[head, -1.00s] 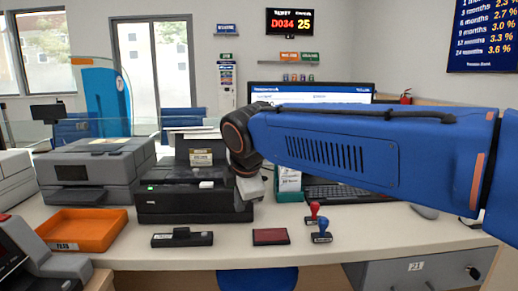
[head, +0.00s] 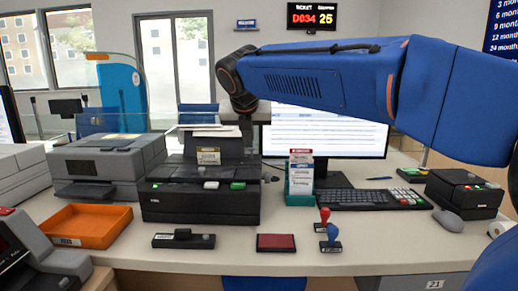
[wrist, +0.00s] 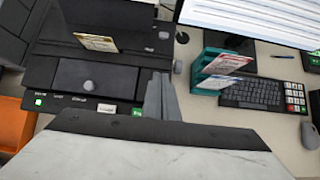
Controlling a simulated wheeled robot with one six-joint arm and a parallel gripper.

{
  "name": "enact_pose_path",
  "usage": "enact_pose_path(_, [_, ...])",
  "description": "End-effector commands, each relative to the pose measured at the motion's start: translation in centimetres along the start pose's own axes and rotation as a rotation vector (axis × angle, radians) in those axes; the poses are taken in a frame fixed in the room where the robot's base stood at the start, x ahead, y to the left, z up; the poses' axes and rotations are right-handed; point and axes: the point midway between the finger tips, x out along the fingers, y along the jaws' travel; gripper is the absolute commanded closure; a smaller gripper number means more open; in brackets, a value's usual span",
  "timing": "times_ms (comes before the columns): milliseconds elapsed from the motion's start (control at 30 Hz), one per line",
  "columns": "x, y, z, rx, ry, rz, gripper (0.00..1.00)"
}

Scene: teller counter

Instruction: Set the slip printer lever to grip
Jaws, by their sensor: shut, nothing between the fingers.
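The slip printer (head: 200,202) is a wide black box on the counter, with a white label and a green label on its front top edge. It also shows in the wrist view (wrist: 100,75), below my gripper. A small grey knob (wrist: 178,67) stands by its right side in the wrist view and may be the lever's end; its setting cannot be told. My gripper (wrist: 160,82) is shut and empty, above the printer's right front part and apart from it. In the head view my gripper is mostly hidden below the blue arm's wrist.
A teal slip holder (head: 300,186), keyboard (head: 345,199) and monitor (head: 345,140) stand right of the printer. A grey printer (head: 105,165) and orange tray (head: 88,225) are left. A black stapler-like item (head: 183,239), red pad (head: 276,242) and two stamps (head: 329,232) lie in front.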

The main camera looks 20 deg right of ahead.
Motion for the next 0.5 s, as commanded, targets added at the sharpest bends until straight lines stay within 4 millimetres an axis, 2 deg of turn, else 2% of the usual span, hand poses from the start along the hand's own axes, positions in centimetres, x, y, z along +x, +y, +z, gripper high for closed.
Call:
enact_pose_path(367, [0.1,0.1,0.1,-0.006,-0.001,0.0,1.0])
enact_pose_path(500, [1.0,0.1,0.1,-0.005,0.0,-0.001,1.0])
